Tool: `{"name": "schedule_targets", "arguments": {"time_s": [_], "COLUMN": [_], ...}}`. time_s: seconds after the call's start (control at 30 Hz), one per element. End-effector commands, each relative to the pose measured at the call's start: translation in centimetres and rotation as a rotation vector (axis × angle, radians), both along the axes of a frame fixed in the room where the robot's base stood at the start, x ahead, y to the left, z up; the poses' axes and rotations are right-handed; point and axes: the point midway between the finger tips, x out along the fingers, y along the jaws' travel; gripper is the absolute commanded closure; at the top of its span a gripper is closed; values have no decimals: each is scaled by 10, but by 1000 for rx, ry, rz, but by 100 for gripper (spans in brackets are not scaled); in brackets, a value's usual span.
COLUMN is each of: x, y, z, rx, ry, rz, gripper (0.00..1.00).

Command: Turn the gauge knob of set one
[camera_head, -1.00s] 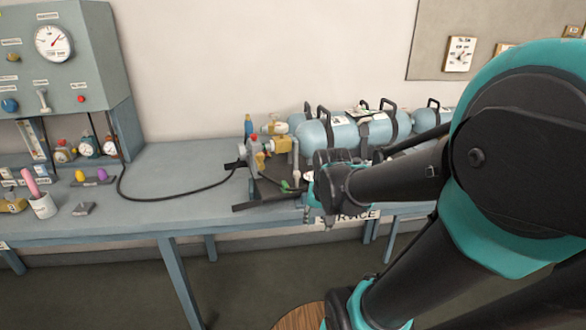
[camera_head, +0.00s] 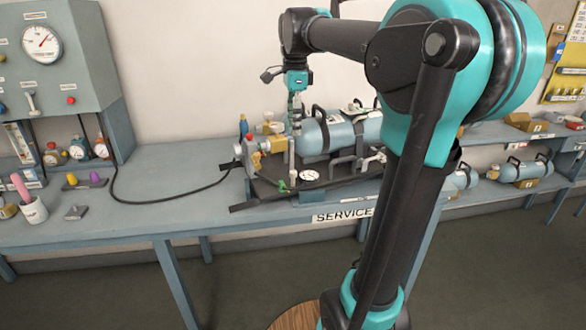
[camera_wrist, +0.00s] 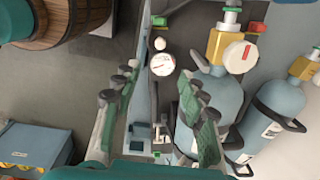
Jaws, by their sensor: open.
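A breathing set with a blue cylinder (camera_head: 340,136) lies on a dark backplate on the bench. A small white dial gauge (camera_head: 309,175) lies at its front; it also shows in the wrist view (camera_wrist: 161,64). The wrist view shows a brass valve (camera_wrist: 229,48) with a white round knob (camera_wrist: 240,57) marked red. I cannot tell which knob is the gauge knob, nor read a set number. My gripper (camera_head: 295,100) points down above the valve end of the set. In the wrist view my gripper (camera_wrist: 160,100) has its fingers spread and empty, with the gauge beyond them.
A black hose (camera_head: 170,200) runs along the bench to a blue-grey test panel (camera_head: 60,70) at left. A white cup (camera_head: 34,211) stands near it. More cylinders (camera_head: 525,169) lie at right. The bench between the hose and the set is mostly clear.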

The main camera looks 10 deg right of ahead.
Motion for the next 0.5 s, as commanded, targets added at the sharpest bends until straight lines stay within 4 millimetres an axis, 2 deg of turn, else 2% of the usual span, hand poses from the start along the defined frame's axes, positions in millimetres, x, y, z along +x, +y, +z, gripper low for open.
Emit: {"name": "schedule_targets", "arguments": {"time_s": [0.1, 0.2, 0.37, 0.5], "x": [3, 3, 4, 5], "y": [2, 2, 2, 2], "z": [13, 10, -11, -39], "rx": [1, 2, 2, 2], "ry": [13, 15, 15, 15], "rz": [-65, -79, -79, -78], "gripper": [58, 58, 58, 58]}}
